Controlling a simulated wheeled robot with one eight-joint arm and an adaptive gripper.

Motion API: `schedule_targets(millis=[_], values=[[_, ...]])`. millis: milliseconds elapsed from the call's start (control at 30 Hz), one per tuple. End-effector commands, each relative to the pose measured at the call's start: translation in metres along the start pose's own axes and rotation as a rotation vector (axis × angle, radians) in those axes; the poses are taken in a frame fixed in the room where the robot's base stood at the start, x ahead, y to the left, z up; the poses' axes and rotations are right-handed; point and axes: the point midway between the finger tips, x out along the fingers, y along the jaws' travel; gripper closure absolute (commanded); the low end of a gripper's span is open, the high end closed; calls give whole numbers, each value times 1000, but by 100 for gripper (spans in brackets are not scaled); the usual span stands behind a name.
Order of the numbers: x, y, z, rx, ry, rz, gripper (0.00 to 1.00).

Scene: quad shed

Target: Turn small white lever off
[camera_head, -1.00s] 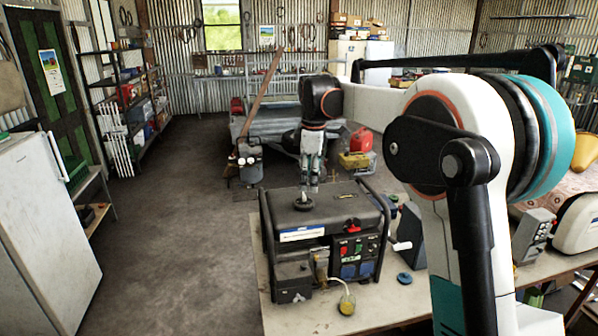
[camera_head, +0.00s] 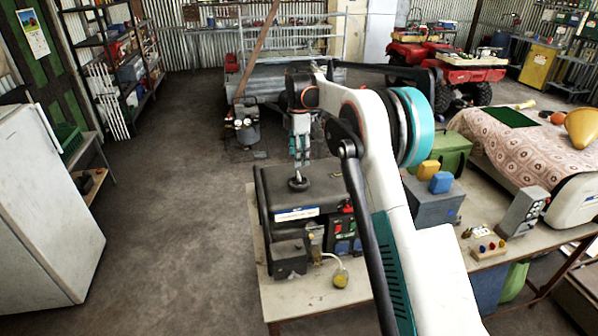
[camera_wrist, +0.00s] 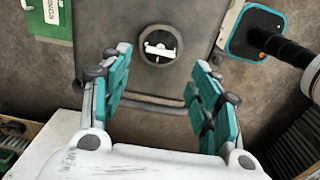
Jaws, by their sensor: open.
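A black generator (camera_head: 325,190) stands on a bench, with a round dark cap on its top (camera_head: 298,184). In the wrist view the cap (camera_wrist: 168,33) carries a small white bar (camera_wrist: 160,49), which may be the white lever. Another small pale piece (camera_head: 479,230) shows on a button board at the right; I cannot tell whether it is a lever. My gripper (camera_head: 300,160) points down just above the cap. In the wrist view its teal fingers (camera_wrist: 161,75) are wide apart with nothing between them. I cannot tell whether they touch the generator.
Right of the generator are a grey box (camera_head: 434,207) with a yellow and a blue block, and a button board (camera_head: 487,248). A yellow-capped hose (camera_head: 340,277) is at the generator's front. A white fridge (camera_head: 45,210) stands left. The floor (camera_head: 170,200) between is clear.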

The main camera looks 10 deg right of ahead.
Motion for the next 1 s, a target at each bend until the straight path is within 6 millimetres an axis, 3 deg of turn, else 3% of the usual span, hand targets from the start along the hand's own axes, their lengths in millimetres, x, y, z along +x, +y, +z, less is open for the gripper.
schedule_targets(millis=[200, 400, 833, 867, 1000], values=[[42, 0, 0, 1, 0, 0, 43], [67, 0, 0, 1, 0, 0, 43], [78, 0, 0, 1, 0, 0, 43], [78, 0, 0, 1, 0, 0, 46], [78, 0, 0, 1, 0, 0, 77]])
